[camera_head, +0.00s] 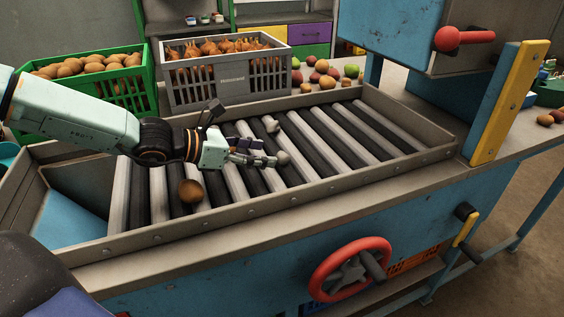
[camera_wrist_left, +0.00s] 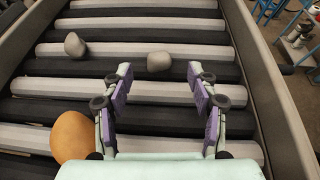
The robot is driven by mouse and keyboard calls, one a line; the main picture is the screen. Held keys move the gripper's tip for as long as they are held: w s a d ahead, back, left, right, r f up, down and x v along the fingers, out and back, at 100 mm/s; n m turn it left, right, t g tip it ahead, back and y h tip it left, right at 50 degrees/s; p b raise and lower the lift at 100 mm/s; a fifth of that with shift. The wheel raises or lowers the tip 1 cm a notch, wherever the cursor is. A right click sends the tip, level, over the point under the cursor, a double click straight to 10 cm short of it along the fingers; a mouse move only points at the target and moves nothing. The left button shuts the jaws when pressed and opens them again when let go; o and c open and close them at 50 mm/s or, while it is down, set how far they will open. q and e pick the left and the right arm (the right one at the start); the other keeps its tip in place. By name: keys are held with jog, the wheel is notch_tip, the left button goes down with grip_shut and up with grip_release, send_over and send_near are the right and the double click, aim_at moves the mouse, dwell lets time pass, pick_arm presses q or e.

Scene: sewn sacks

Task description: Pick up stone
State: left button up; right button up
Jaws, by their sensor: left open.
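Two grey stones lie on the roller conveyor (camera_head: 330,143). The nearer stone (camera_head: 283,157) is just beyond the fingertips of my left gripper (camera_head: 266,159). In the left wrist view this stone (camera_wrist_left: 159,61) lies ahead of the gap between the spread, empty fingers of the left gripper (camera_wrist_left: 160,88). The other stone (camera_head: 271,124) is farther back on the rollers; in the left wrist view that stone (camera_wrist_left: 75,45) is to the left of the fingers. My right gripper is not in view.
A brown potato-like item (camera_head: 191,191) lies on the rollers below my left wrist. Metal side rails (camera_head: 300,192) border the conveyor. A grey crate of onions (camera_head: 228,78) and a green crate of potatoes (camera_head: 140,90) stand behind. A blue machine (camera_head: 392,35) stands at right.

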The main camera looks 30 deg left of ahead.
aim_at(278, 156)
pick_arm(q)
jog(key=shift+d+f+b, duration=0.3)
jog(key=shift+b, duration=0.1)
jog(key=shift+w+d+f+b, duration=0.15)
jog(key=shift+w+b, duration=0.05)
jog(key=shift+b, duration=0.15)
jog(key=shift+w+d+f+b, duration=0.15)
jog(key=shift+w+f+b, duration=0.35)
jog(key=shift+w, duration=0.1)
jog(key=shift+w+d+f+b, duration=0.15)
jog(key=shift+w+f+b, duration=0.3)
jog(key=shift+w, duration=0.1)
jog(key=shift+w+d, duration=0.2)
jog(key=shift+d, duration=0.05)
jog(key=shift+d+r+b, duration=0.15)
jog(key=shift+d+b, duration=0.15)
jog(key=shift+b, duration=0.05)
jog(key=shift+w+a, duration=0.1)
jog(key=shift+w, duration=0.2)
jog(key=shift+s, duration=0.15)
jog(key=c, duration=1.2)
